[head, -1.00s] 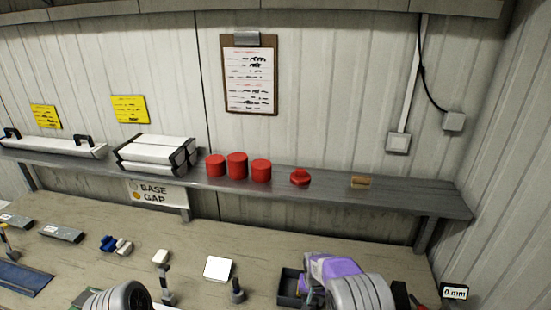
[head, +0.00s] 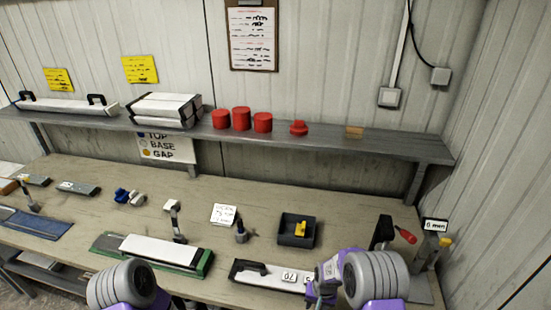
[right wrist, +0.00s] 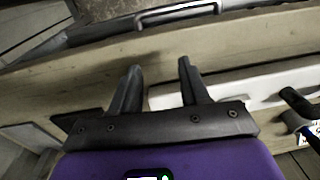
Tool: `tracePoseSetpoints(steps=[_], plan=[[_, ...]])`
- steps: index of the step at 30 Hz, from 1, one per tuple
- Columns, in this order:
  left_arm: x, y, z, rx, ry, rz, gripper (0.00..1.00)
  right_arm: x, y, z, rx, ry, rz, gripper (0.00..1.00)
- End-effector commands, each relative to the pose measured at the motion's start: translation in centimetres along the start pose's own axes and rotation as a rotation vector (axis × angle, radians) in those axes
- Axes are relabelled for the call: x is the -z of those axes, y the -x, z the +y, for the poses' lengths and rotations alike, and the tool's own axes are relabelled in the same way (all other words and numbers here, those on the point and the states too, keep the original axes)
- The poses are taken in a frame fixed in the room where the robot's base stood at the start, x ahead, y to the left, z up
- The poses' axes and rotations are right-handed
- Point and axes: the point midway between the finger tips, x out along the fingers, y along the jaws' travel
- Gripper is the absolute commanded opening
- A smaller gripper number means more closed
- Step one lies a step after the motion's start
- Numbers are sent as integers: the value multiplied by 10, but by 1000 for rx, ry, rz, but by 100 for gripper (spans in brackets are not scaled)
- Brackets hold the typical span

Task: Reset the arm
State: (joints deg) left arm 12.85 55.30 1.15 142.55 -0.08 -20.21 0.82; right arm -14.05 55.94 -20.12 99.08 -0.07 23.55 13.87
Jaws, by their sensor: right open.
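My right gripper (right wrist: 155,78) is open in the right wrist view, with its two dark fingers apart and nothing between them. In the head view my right arm comes in at the lower right, its purple gripper (head: 318,288) over the front of the bench, beside a long tray-like piece with a black handle (head: 262,272). My left arm shows at the lower left only as a grey ribbed link; its fingers are out of view. A dark square tray (head: 284,239) holds a small yellow object (head: 300,228).
A green-edged base with a white liner (head: 160,250) lies front left on the bench (head: 330,205). A stand with a display (head: 434,226) and a red-handled tool (head: 405,235) are at right. A shelf (head: 390,142) with red cylinders (head: 241,119) runs behind.

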Motion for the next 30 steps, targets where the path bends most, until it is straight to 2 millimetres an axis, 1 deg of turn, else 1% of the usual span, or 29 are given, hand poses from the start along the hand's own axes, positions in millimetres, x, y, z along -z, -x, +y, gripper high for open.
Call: tracePoseSetpoints(steps=[1, 2, 5, 6, 8, 9, 12, 15, 19, 21, 23, 30], plan=[[0, -15, -6, 0, 0, -2, 59, -17, -26, 7, 13, -6, -19, 45], [0, -20, -8, 0, 0, -3, 59, -26, -38, 10, 23, -8, -27, 45], [0, -43, -16, 0, 1, -3, 59, -63, -80, 20, 62, -14, -51, 45], [1, -54, -21, 0, 1, -3, 59, -82, -98, 23, 82, -16, -62, 45], [2, -71, -27, 1, 1, -3, 59, -111, -124, 26, 114, -22, -75, 45], [2, -82, -31, 1, 1, -3, 59, -131, -139, 28, 137, -26, -82, 45], [3, -105, -40, 0, 1, -3, 59, -175, -166, 28, 189, -33, -93, 45], [4, -123, -46, 0, 1, -3, 59, -208, -180, 26, 233, -38, -94, 45], [4, -135, -51, 0, 1, -3, 59, -235, -186, 23, 269, -42, -92, 45], [4, -138, -52, 0, 1, -3, 59, -242, -186, 22, 279, -42, -89, 45], [4, -138, -52, 0, 1, -3, 59, -244, -185, 22, 283, -43, -86, 45], [4, -136, -52, 0, 1, -2, 59, -244, -183, 21, 284, -43, -86, 45]])
